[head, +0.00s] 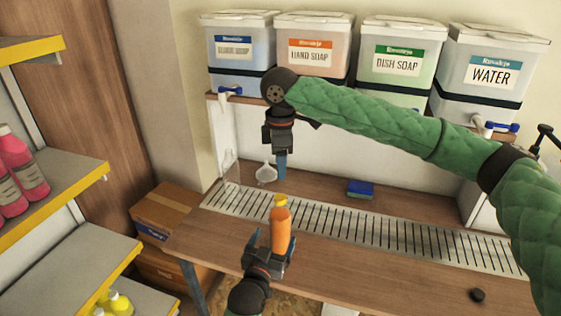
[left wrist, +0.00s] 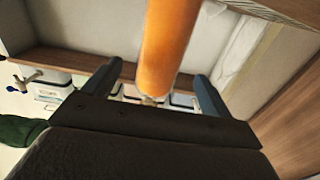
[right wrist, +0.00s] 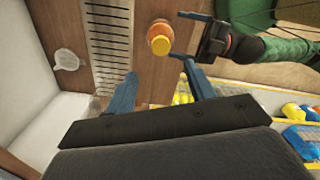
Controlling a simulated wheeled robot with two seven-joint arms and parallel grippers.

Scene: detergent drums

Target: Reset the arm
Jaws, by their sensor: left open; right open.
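An orange bottle (head: 280,230) with a yellow cap stands upright on the wooden bench, by the slotted drain strip. It also shows in the left wrist view (left wrist: 167,45) and from above in the right wrist view (right wrist: 160,40). My left gripper (head: 270,240) is open at the bottle, with its fingers on either side in the left wrist view; whether they touch it I cannot tell. My right gripper (head: 281,176) is open and empty, pointing down above the bench behind the bottle. My right arm reaches in from the right across the front of the drums.
Drums marked hand soap (head: 312,50), dish soap (head: 398,62) and water (head: 487,72) stand on a raised shelf, with a blue-labelled drum (head: 238,50) at left. A white funnel (head: 266,173) and blue sponge (head: 360,189) are on the bench. A cardboard box (head: 165,208) and shelving are at left.

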